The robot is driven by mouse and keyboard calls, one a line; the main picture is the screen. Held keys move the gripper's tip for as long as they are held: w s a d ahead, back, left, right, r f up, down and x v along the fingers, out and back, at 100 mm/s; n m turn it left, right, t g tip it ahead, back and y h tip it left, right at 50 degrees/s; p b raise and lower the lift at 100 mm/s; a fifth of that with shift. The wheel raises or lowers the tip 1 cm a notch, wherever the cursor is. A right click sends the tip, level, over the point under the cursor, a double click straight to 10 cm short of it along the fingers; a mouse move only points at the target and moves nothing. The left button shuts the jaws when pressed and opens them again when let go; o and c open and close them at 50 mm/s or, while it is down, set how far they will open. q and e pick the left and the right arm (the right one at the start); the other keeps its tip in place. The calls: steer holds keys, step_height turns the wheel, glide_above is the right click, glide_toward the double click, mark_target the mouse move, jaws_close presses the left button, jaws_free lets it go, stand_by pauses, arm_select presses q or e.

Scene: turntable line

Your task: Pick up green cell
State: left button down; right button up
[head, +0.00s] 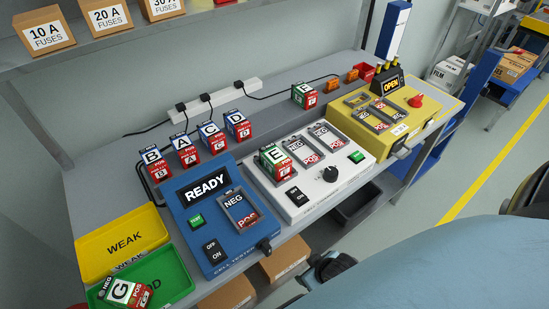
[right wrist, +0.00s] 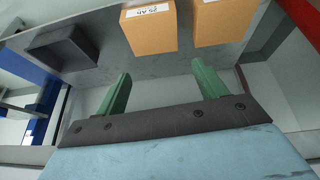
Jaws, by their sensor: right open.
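Several cells with green and red ends show in the head view. One marked E (head: 276,160) stands in the left bay of the white charger (head: 325,196). Another (head: 304,95) stands at the back of the bench; its letter is too small to read surely. One marked G (head: 124,291) lies in the green tray (head: 178,277) at the lower left. My right gripper, in the right wrist view (right wrist: 161,75), is open with nothing between its green fingers, low by the shelf under the bench, apart from the cells. My left gripper is not in view.
Blue-and-red cells B, A, C and D (head: 213,137) stand behind the blue tester (head: 204,240), which reads READY and has an empty bay. A yellow WEAK tray (head: 90,262) and a yellow OPEN machine (head: 345,119) flank them. Boxes (right wrist: 150,28) sit under the bench.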

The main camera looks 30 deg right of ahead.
steer(key=w+r+t+p, duration=0.15)
steer(key=w+r, duration=0.25)
steer(key=r, duration=1.2)
steer(key=t+y, duration=0.1)
steer(key=t, duration=0.6)
glide_toward(278, 157)
steer(key=s, duration=0.3)
steer(key=shift+r, duration=0.55)
steer(key=x, duration=1.3)
steer(key=shift+b, duration=0.4)
steer(key=c, duration=1.3)
steer(key=shift+c, duration=0.9)
step_height(278, 157, up, 10)
steer(key=shift+p, duration=0.9)
steer(key=s+a+r+m+h+b, duration=0.1)
steer(key=s+a+r, duration=0.3)
steer(key=a, duration=0.5)
steer(key=shift+s+r+b, duration=0.2)
steer(key=shift+s+b, duration=0.3)
steer(key=shift+b, duration=0.35)
